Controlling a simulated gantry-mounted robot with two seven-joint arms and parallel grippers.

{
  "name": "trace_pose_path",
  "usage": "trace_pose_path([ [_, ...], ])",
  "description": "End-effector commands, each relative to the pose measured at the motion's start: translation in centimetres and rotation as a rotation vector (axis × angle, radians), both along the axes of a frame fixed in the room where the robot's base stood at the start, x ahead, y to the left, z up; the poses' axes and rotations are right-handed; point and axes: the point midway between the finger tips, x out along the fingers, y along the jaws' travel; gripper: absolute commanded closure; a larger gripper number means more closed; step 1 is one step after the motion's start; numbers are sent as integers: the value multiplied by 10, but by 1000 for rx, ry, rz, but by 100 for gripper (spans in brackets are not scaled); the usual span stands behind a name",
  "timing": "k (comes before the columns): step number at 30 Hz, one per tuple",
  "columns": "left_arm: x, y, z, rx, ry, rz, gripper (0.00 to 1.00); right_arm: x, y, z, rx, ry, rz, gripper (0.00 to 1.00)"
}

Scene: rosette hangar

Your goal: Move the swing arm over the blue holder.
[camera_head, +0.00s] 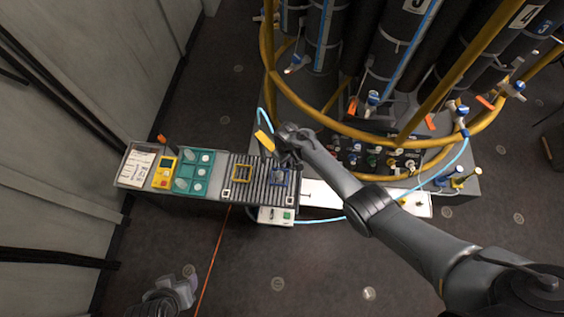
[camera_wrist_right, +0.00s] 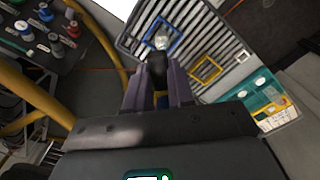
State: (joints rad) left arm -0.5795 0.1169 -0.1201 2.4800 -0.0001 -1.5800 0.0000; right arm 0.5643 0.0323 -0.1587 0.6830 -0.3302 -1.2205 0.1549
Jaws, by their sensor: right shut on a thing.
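The blue holder (camera_head: 280,177) is a square blue frame on the right part of a slatted grey rack; it also shows in the wrist view (camera_wrist_right: 160,36). My right gripper (camera_head: 286,157) is just behind it in the head view. In the wrist view its fingers (camera_wrist_right: 158,82) are shut on a dark piece (camera_wrist_right: 157,68), which seems to be the swing arm. A pale rounded tip beyond this piece appears within the blue frame; its height above the rack is unclear. The rest of the swing arm is hidden. My left gripper (camera_head: 168,294) is low in the head view, its jaws unclear.
A yellow frame (camera_head: 241,173) sits left of the blue one on the slatted rack (camera_head: 259,192). Left of it are a teal tray (camera_head: 194,172) and a yellow meter (camera_head: 164,172). A yellow rail (camera_head: 330,122) and a knob panel stand behind. A light-blue hose runs close to my right gripper.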

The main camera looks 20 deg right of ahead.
Motion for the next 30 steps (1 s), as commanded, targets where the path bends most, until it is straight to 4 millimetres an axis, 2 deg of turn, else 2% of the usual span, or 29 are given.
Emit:
trace_pose_path([
  [14,0,2,-1,9,1,-5,46,1,-3,-1,0,0,18,100],
  [15,0,2,-1,9,1,-5,46,1,-3,-1,0,0,18,76],
  [20,0,2,-1,6,1,-3,46,1,-3,0,0,0,18,51],
  [30,0,-1,1,-4,1,4,46,1,-3,2,0,0,18,51],
])
